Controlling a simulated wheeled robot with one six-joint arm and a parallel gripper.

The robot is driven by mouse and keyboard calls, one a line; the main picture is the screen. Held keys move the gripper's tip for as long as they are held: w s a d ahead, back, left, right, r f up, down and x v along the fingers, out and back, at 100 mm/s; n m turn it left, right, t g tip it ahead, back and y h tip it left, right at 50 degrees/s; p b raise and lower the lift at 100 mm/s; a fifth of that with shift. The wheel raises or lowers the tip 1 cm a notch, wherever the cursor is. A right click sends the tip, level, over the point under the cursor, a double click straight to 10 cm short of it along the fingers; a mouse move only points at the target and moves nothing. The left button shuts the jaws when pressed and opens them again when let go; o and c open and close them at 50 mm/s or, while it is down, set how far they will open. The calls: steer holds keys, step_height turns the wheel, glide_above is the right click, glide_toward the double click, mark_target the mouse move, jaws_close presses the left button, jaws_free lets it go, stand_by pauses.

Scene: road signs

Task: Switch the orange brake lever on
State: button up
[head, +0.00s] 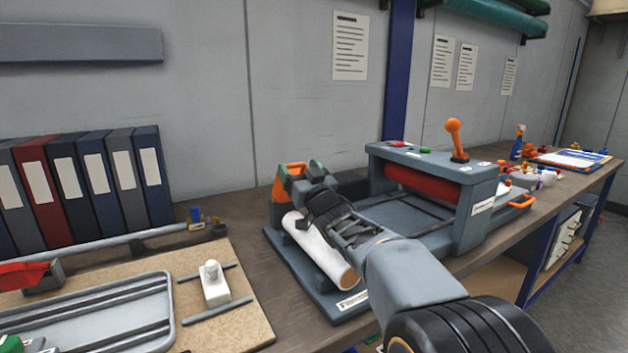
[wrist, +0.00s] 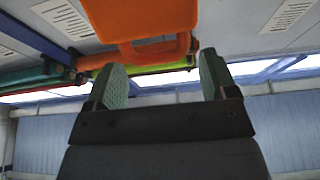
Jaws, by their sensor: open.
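An orange part (head: 280,183) stands at the back of the grey roll stand (head: 298,278), partly hidden by my gripper; it is likely the brake lever. My gripper (head: 307,169) is open, with its green-padded fingers close to this part. In the wrist view, an orange piece with a looped handle (wrist: 152,14) lies beyond and above the open gripper (wrist: 162,76). No contact is clear. A second orange lever (head: 454,138) with a ball top stands upright on the grey machine (head: 480,195), away from my gripper.
A white roll (head: 325,253) lies on the stand beneath my arm. The machine with a red roller (head: 422,184) stands to the right. Binders (head: 95,190) and a board with a metal tray (head: 90,315) are at the left. Small items crowd the bench's far end.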

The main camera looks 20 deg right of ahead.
steer(key=s+d, duration=0.2)
steer(key=s, duration=0.8)
